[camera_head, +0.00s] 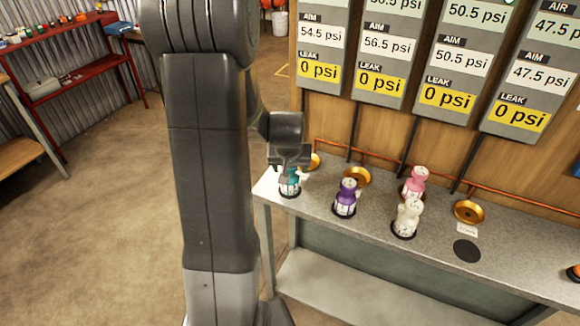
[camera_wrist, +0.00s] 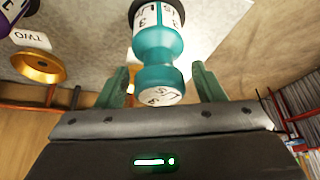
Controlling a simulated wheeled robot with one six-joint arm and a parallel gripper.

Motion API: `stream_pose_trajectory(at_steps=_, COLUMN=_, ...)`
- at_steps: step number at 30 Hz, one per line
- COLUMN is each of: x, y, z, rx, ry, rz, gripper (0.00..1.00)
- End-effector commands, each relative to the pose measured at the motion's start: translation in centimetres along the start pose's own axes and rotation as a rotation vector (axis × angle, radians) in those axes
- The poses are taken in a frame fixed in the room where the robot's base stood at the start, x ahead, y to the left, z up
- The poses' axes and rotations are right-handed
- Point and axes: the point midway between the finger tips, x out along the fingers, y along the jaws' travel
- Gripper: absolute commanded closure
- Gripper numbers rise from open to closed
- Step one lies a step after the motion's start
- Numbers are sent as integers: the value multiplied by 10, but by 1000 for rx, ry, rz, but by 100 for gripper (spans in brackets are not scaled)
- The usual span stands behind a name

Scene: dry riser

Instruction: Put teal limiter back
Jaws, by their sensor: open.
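The teal limiter (camera_head: 290,182) stands upright at the left end of the grey bench (camera_head: 330,235), on or with a black round base. Its upper part is partly hidden by my gripper (camera_head: 289,160), which is above it, pointing down. In the wrist view, the teal limiter (camera_wrist: 160,48) has a white lettered band and a white lettered end. My gripper (camera_wrist: 160,72) is open there, with one green finger on each side of the limiter's narrow end. Small gaps show between fingers and limiter.
Purple (camera_head: 347,197), white (camera_head: 407,217) and pink (camera_head: 415,182) limiters stand to the right. Brass dishes (camera_head: 357,177) (camera_head: 469,211) sit towards the back, one labelled TWO (camera_wrist: 38,68) in the wrist view. A bare black disc (camera_head: 467,251) is at right. Gauge panels (camera_head: 381,45) hang behind.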

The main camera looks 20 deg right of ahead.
Motion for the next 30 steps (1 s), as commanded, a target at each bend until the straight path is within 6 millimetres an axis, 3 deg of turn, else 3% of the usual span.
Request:
stream_pose_trajectory(at_steps=18, x=-96, y=0, z=-1, rx=0, ry=5, rz=0, gripper=38)
stream_pose_trajectory(at_steps=24, x=-115, y=0, z=-1, rx=0, ry=3, rz=0, gripper=38)
stream_pose_trajectory(at_steps=30, x=-119, y=0, z=0, rx=0, ry=0, rz=0, gripper=38)
